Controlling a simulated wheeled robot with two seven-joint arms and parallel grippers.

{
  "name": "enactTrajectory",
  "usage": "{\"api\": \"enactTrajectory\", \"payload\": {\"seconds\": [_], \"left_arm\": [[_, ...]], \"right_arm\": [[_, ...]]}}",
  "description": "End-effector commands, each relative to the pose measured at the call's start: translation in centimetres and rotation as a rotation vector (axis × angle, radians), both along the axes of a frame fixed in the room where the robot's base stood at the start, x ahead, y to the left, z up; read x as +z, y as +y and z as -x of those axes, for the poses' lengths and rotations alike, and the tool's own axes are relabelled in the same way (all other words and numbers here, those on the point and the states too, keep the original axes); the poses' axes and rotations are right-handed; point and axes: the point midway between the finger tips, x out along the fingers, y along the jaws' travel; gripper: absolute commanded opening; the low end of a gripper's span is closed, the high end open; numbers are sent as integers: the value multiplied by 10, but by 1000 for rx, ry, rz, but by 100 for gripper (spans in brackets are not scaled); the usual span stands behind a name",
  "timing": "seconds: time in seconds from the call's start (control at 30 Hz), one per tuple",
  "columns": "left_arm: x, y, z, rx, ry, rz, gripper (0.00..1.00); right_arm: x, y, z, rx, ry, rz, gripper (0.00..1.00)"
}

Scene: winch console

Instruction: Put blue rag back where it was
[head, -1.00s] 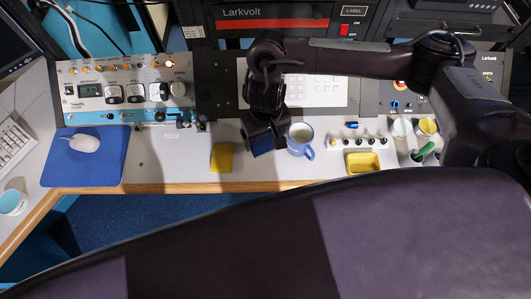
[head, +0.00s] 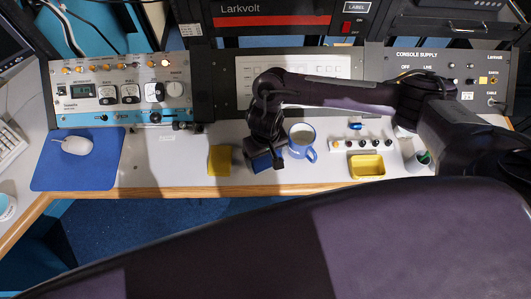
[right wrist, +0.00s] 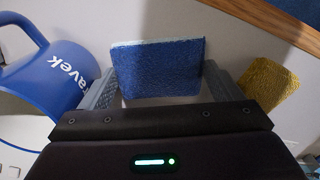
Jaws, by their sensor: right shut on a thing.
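The blue rag (right wrist: 158,68) is a folded blue cloth with a paler edge, held between the two fingers of my right gripper (right wrist: 155,88) in the right wrist view. In the head view my right gripper (head: 264,160) is at the desk's front strip, between a yellow cloth and a blue mug, with the blue rag (head: 262,163) partly hidden by it. I cannot tell whether the rag touches the desk. My left gripper is not in view.
The blue mug (head: 301,141) stands close on the right, with the yellow cloth (head: 220,160) on the left. A yellow tray (head: 367,166) and a strip of knobs (head: 362,145) lie farther right. Bare desk (head: 165,165) lies between the yellow cloth and the blue mouse mat (head: 78,160).

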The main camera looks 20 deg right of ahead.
Motion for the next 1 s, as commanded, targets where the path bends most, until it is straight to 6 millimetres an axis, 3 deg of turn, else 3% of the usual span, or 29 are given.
{"api": "enactTrajectory", "payload": {"seconds": [0.03, 0.07, 0.13, 0.4, 0.53, 0.67, 0.83, 1.0], "left_arm": [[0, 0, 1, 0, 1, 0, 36], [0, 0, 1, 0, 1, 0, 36], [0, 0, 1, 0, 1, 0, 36], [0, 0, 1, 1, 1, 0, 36], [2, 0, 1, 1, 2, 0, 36], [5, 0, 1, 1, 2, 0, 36], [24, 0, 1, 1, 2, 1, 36], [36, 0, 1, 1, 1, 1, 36]], "right_arm": [[-1, 0, 0, 0, 0, 0, 67], [-1, 0, 0, 0, 0, 0, 87], [-1, 0, 0, 0, 0, 0, 95], [0, 0, 0, 0, -1, 0, 95], [11, 0, -1, 0, -1, -2, 95], [34, 0, -1, 2, -4, -1, 95], [77, 0, -3, 2, -6, -1, 95], [105, 0, -2, 1, -5, 0, 95]]}}
